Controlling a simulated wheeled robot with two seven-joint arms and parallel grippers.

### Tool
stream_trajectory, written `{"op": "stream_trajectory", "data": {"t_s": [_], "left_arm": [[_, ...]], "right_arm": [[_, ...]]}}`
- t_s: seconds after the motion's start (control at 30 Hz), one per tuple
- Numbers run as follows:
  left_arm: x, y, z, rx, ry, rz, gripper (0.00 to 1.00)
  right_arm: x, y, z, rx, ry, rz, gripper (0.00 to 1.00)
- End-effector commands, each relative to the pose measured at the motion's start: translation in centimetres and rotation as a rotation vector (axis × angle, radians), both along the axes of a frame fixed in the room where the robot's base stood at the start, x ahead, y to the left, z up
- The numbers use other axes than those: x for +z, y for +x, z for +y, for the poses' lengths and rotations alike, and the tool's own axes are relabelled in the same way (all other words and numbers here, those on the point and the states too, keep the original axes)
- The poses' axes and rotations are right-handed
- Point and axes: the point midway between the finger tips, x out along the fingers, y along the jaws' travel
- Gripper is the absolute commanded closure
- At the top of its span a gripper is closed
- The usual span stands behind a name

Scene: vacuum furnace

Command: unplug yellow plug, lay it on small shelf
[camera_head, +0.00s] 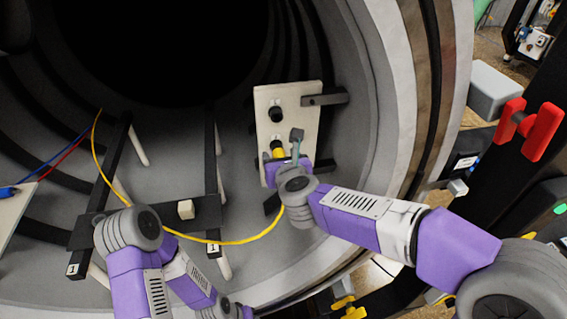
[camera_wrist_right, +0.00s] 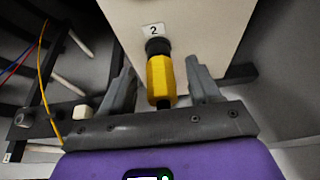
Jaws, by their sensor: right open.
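The yellow plug (camera_head: 278,150) sits at the lower socket of a pale upright panel (camera_head: 312,112), and the wrist view shows it (camera_wrist_right: 161,78) against a black socket under a label "2". My right gripper (camera_head: 283,146) is open, with one grey finger on each side of the plug in the wrist view (camera_wrist_right: 161,90); gaps show on both sides. The yellow cable (camera_head: 233,242) loops from below my right wrist to the left. A dark flat plate (camera_head: 160,215) lies across black rails and may be the small shelf. My left gripper does not show; only left arm links do.
A black knob (camera_head: 277,114) is higher on the panel. A dark bar (camera_head: 326,99) juts out at its right. A small pale block (camera_head: 185,209) is on the dark plate. Red and blue cables (camera_head: 68,152) run at the left.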

Motion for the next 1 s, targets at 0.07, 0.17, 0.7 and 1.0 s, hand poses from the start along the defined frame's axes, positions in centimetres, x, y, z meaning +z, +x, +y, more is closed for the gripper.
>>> {"op": "stream_trajectory", "data": {"t_s": [0.07,0.17,0.7,1.0], "left_arm": [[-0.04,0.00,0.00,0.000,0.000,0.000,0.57],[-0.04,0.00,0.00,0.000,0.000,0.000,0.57],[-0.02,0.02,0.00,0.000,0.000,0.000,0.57],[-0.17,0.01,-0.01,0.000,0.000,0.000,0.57]], "right_arm": [[-0.16,0.39,0.06,0.000,-0.001,0.000,0.38],[-0.19,0.54,0.08,0.000,-0.001,-0.001,0.38],[-0.20,0.50,0.08,0.000,-0.001,0.000,0.93],[-0.23,-0.05,0.01,0.001,-0.001,0.000,0.94]]}}
